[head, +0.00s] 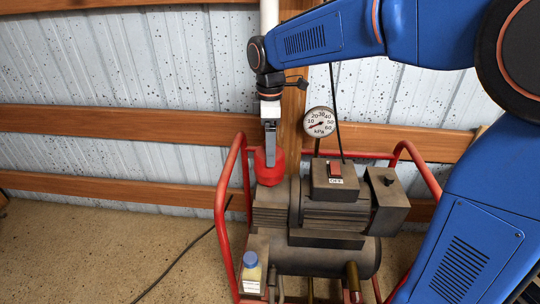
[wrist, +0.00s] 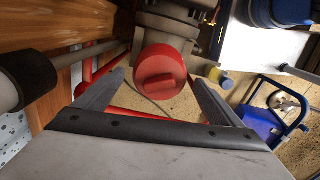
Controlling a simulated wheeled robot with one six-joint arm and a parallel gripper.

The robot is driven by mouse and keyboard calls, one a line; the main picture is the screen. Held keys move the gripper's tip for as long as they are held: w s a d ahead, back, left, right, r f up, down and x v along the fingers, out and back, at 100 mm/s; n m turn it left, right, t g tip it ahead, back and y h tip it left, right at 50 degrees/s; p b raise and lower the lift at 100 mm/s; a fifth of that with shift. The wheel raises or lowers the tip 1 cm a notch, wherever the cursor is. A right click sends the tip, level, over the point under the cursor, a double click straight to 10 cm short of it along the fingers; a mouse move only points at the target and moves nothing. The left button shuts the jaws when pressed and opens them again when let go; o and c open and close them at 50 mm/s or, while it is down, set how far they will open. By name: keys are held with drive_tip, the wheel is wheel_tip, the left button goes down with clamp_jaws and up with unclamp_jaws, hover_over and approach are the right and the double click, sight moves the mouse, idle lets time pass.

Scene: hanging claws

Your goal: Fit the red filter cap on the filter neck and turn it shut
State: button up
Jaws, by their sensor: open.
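The red filter cap (head: 268,172) sits upright on top of the left part of the compressor (head: 272,205). It hides the filter neck beneath it, and I cannot tell how far it is seated. In the wrist view the round cap (wrist: 160,72) shows a raised grip bar across its face. My gripper (head: 270,158) points down at the cap from above. Its two fingers (wrist: 158,80) are open, one on each side of the cap in the wrist view, with a gap to each side. I cannot tell whether they reach down to the grip bar.
A red tube frame (head: 222,195) surrounds the compressor. A pressure gauge (head: 320,122) and a switch box (head: 335,180) marked OFF stand to the right. A blue-capped bottle (head: 251,270) is at the front left. The wooden-railed wall is close behind; a blue cart (wrist: 265,125) shows in the wrist view.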

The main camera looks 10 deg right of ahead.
drive_tip(key=shift+f, duration=2.25)
drive_tip(key=shift+c, duration=0.6)
drive_tip(key=c, duration=1.5)
drive_tip(key=shift+o, duration=0.2)
drive_tip(key=o, duration=1.8)
drive_tip(key=shift+m, duration=0.3)
drive_tip(key=shift+o, duration=0.2)
drive_tip(key=shift+r, duration=3.05)
